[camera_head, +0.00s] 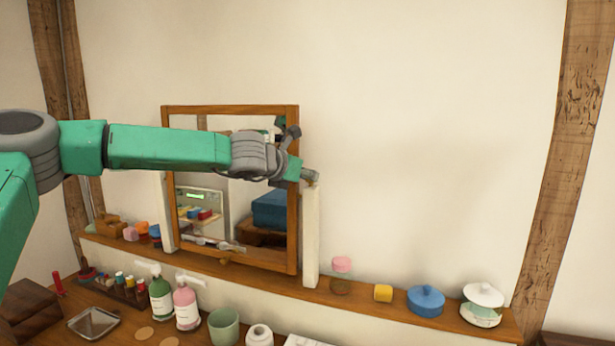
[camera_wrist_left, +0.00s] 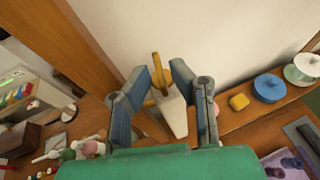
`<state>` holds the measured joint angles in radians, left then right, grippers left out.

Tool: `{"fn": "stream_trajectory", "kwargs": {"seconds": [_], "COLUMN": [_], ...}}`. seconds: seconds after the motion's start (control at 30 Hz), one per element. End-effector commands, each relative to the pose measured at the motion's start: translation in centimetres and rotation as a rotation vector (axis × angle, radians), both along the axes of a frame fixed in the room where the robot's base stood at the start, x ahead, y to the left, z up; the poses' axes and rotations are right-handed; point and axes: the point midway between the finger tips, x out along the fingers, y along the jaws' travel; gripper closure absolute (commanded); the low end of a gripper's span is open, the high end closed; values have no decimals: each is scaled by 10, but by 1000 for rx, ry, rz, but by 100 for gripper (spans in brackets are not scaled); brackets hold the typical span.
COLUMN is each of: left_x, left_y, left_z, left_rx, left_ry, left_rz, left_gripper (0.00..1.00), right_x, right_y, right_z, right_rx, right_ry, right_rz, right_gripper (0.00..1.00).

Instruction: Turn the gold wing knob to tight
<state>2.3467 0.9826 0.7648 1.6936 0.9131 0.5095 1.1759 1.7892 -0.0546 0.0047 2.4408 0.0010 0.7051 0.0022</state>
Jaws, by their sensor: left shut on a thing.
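The gold wing knob (camera_wrist_left: 157,72) shows in the left wrist view between the two blue-grey fingers of my left gripper (camera_wrist_left: 161,76). The fingers are shut on the knob, one on each side, and its wing stands roughly upright in that view. In the head view my left gripper (camera_head: 303,172) reaches from the left across the mirror to the top of a white post (camera_head: 311,235). The knob is small and mostly hidden by the gripper there. The post also shows below the knob in the left wrist view (camera_wrist_left: 175,118). My right gripper is not in view.
The wood-framed mirror (camera_head: 292,220) stands beside the post on a wooden shelf. On the shelf to the right are a yellow piece (camera_head: 383,293), a blue lidded pot (camera_head: 426,300) and a white-lidded jar (camera_head: 482,305). Pump bottles (camera_head: 187,307) stand below. The wall area at right is clear.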

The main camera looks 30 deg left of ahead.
Motion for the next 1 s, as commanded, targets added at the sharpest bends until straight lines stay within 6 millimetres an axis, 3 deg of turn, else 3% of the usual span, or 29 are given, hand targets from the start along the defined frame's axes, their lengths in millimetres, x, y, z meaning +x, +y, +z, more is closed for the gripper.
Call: {"fn": "stream_trajectory", "kwargs": {"seconds": [0.67,0.7,1.0], "left_x": [0,0,-2], "left_y": [1,1,1], "left_z": [-3,-3,-2], "left_rx": [0,0,0], "left_ry": [5,5,4], "left_rz": [3,3,3], "left_gripper": [100,74,73], "right_x": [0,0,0], "right_y": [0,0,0], "right_z": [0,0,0], "right_rx": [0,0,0], "right_ry": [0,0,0], "right_rz": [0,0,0], "right_gripper": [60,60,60]}}
